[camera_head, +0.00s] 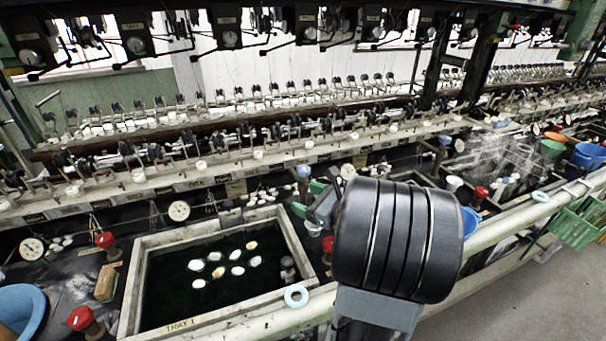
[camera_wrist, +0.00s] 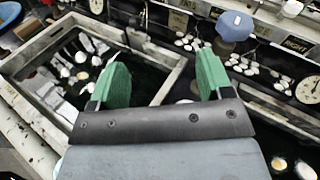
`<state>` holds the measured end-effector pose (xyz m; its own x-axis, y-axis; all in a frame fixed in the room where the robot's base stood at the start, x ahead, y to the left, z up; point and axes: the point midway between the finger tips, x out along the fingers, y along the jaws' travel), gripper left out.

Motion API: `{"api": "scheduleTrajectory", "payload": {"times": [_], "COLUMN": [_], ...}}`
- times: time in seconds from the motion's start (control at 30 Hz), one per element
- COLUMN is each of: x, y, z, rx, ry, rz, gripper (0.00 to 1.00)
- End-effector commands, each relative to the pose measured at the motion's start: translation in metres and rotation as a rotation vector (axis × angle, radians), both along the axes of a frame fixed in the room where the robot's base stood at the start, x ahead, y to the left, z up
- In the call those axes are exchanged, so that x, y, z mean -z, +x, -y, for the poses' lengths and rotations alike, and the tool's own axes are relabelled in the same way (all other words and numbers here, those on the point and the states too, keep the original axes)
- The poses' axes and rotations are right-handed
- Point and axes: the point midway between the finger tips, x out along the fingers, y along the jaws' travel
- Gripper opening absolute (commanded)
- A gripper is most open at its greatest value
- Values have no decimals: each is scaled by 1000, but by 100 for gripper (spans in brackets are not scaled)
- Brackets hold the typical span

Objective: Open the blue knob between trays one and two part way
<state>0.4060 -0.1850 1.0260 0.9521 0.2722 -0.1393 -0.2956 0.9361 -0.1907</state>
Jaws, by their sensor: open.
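The blue knob (camera_head: 303,172) stands upright just beyond the right far corner of tray one (camera_head: 210,237), in the dark strip beside it. In the wrist view the blue knob (camera_wrist: 234,27) is at the upper right, beyond my right fingertip. My gripper (camera_head: 308,198) is open, with its two green fingers apart and nothing between them. In the wrist view my gripper (camera_wrist: 160,65) shows both fingers short of the knob, which lies to the right of the gap. The dark arm hides much of the second tray in the head view.
A red knob (camera_head: 80,318) and another red knob (camera_head: 105,240) stand left of tray one. A light blue ring (camera_head: 296,296) lies on the front rail. A round gauge (camera_wrist: 308,88) is at the wrist view's right edge. Reeling fittings line the back.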

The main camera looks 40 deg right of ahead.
Motion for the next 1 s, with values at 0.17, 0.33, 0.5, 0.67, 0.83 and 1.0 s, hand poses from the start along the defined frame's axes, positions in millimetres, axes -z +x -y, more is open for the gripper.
{"api": "scheduleTrajectory", "payload": {"times": [0.17,0.33,0.5,0.67,0.83,1.0], "x": [3,2,1,1,1,1], "y": [-11,-5,24,56,85,107], "z": [57,74,74,73,73,73], "rx": [217,280,280,279,280,282], "ry": [165,214,216,215,214,213], "rz": [80,109,111,110,109,110], "gripper": [73,73,73,73,73,73]}}
